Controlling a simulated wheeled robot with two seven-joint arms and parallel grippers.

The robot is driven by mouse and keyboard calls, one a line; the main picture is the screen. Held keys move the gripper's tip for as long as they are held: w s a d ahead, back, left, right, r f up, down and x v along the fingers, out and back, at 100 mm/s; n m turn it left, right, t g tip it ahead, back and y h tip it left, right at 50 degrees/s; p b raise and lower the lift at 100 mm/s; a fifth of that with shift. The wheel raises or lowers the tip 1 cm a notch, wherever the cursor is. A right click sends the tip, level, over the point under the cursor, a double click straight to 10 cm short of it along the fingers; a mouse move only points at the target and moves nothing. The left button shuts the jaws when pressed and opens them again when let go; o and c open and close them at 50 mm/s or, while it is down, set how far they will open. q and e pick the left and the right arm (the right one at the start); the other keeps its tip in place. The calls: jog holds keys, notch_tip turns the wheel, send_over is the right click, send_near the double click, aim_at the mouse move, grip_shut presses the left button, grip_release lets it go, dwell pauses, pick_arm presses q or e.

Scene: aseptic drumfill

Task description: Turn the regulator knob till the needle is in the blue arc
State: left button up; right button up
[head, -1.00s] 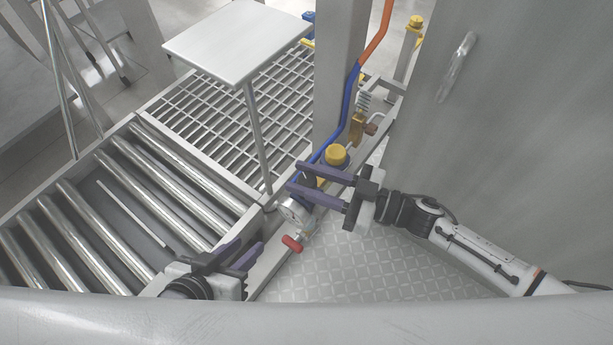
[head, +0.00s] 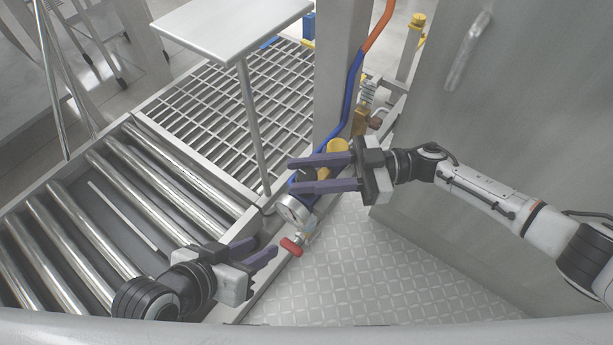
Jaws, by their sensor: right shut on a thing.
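The regulator's dark knob (head: 308,174) shows between the purple fingers of my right gripper (head: 291,175), which is shut on it. The fingers reach in from the right and hide part of the knob and regulator body. The round pressure gauge (head: 291,208) with a pale face sits just below the fingers. It is too small and oblique to read the needle or the blue arc. My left gripper (head: 265,247) is open and empty at the lower middle, left of the red-handled valve (head: 291,246) and apart from it.
A yellow cap (head: 338,146) and a blue hose (head: 346,112) lie behind the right gripper, beside a grey post (head: 337,60). A roller conveyor (head: 120,215) fills the left. A small steel table (head: 232,35) stands behind. Tread-plate floor (head: 370,265) is open at lower right.

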pick_arm(q)
jog(key=shift+d+r, duration=0.1)
jog(key=shift+r, duration=0.05)
pick_arm(e)
jog(key=o, duration=1)
jog(key=shift+o, duration=0.2)
pick_arm(q)
jog(key=shift+s+a+f+p, duration=0.2)
jog(key=shift+f+p, duration=0.1)
jog(key=shift+f, duration=0.1)
pick_arm(e)
jog(key=d, duration=0.5)
jog(key=w+d, duration=0.1)
jog(key=d, duration=0.1)
jog(key=shift+d, duration=0.25)
pick_arm(q)
jog(key=shift+w+r, duration=0.1)
